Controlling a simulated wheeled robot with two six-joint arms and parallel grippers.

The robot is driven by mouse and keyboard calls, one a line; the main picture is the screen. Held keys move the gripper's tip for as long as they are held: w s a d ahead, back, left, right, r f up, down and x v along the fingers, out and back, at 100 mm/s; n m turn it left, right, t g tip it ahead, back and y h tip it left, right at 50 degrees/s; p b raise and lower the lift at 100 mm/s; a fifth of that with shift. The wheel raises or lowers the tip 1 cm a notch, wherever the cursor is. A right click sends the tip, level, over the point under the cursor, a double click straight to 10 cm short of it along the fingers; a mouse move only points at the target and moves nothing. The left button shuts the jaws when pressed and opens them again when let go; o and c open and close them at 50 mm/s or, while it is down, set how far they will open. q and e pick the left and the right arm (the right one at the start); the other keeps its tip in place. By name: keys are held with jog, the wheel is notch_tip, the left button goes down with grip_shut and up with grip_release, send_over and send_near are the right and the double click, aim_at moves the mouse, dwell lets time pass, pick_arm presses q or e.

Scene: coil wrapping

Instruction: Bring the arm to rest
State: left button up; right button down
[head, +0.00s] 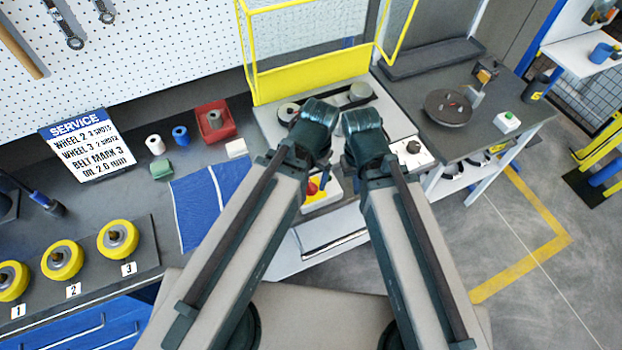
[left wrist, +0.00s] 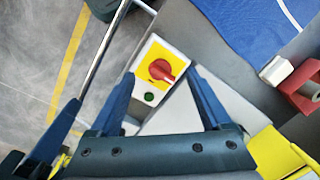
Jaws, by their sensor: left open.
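My two arms come up from the bottom of the head view, their left (head: 312,125) and right (head: 362,135) bent ends close together over the machine bench; the gripper fingers are hidden there. In the left wrist view my left gripper (left wrist: 162,75) has its two blue fingers spread apart with nothing between them. Beyond the fingers is a yellow and white switch box (left wrist: 148,80) with a red knob and a green button. Dark blue parts at the lower left of that view may belong to my right gripper, but I cannot tell its opening.
A yellow frame guard (head: 310,75) stands behind the arms. Left are a blue mat (head: 195,210), a red holder (head: 215,122), a service sign (head: 88,145) and yellow wheels (head: 62,260). Right is a grey table with a round plate (head: 448,108). Floor is clear at lower right.

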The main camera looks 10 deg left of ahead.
pick_arm(q)
jog(key=shift+s+d, duration=0.3)
jog(key=shift+s, duration=0.25)
notch_tip(320, 180, down, 5)
jog(key=b, duration=0.5)
jog(key=shift+f, duration=0.15)
jog(key=shift+r, duration=0.2)
jog(key=shift+c, duration=0.2)
